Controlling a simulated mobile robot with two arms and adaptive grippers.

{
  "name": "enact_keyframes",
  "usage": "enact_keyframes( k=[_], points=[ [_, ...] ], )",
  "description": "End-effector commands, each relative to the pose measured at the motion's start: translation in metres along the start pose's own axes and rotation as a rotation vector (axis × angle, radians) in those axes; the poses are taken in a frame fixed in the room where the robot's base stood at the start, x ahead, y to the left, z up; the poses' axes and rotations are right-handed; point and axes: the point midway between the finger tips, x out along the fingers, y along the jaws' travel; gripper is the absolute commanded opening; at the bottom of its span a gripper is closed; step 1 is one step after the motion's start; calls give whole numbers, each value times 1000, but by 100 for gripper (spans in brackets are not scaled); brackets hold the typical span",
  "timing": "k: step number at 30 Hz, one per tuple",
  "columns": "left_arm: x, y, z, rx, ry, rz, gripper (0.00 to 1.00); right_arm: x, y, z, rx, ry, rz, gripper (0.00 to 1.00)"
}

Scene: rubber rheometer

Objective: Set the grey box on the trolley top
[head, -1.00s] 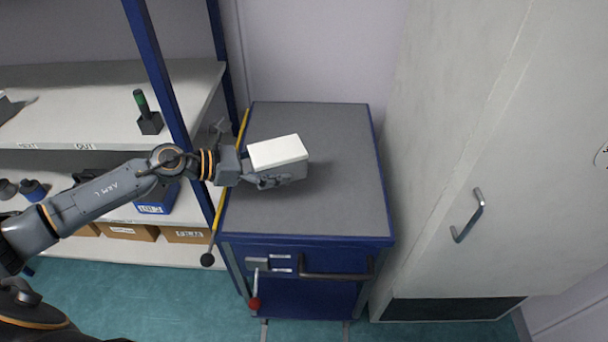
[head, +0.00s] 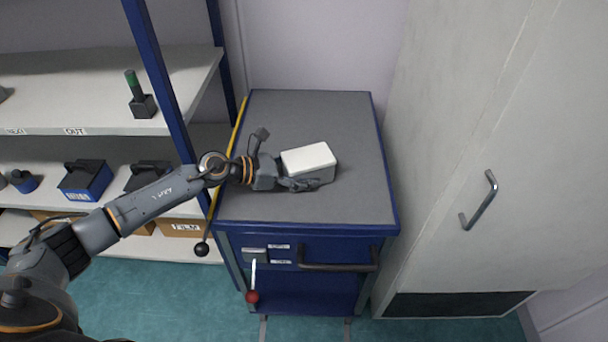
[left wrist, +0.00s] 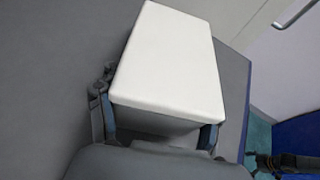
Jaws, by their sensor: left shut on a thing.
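The grey box (head: 318,174) has a white lid and is over the middle of the trolley top (head: 300,116), a grey surface with a blue edge. My left gripper (head: 300,184) is shut on the box from its left side. In the left wrist view the box (left wrist: 170,60) fills the middle, lid up, with the gripper's fingers (left wrist: 158,122) on either side of its near end. The box is low and looks level; I cannot tell whether its underside touches the trolley top. My right gripper is not in view.
A shelf rack (head: 150,60) with a blue post stands at the left, holding a green-topped device (head: 139,100) and blue boxes (head: 85,180). A pale cabinet (head: 440,230) with a handle stands close at the right. The trolley top is clear around the box.

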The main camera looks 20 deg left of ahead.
Motion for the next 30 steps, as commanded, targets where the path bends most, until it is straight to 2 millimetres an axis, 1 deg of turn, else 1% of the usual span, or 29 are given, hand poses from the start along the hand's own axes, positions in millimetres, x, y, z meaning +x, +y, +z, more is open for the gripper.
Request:
enact_keyframes(
  k=[1, 4, 9, 10, 11, 12, 13, 22, 26, 27, 30],
  points=[
    [-1, 1, 4, 1, -4, 2, 5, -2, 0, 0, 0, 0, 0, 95],
    [-1, 1, 4, 1, -4, 2, 5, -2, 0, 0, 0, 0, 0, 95],
    [1, 1, -1, 1, -4, 2, 5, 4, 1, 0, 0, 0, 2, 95],
    [0, 0, -2, 0, 0, 1, 72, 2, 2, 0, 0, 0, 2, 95],
    [0, 0, -2, 0, 0, 0, 78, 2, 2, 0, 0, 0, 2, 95],
    [0, 0, -2, 0, 0, 0, 86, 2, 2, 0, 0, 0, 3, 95],
    [0, 0, -2, 0, 0, 0, 88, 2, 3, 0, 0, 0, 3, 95],
    [0, 0, -1, 0, 0, 0, 88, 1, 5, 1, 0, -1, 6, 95],
    [-2, 0, 5, 0, 0, 1, 88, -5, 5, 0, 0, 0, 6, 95],
    [-7, 1, 0, 0, 2, 2, 88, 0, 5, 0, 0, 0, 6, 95],
    [-24, 1, -2, 0, 3, 3, 88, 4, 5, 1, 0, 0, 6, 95]
  ],
)
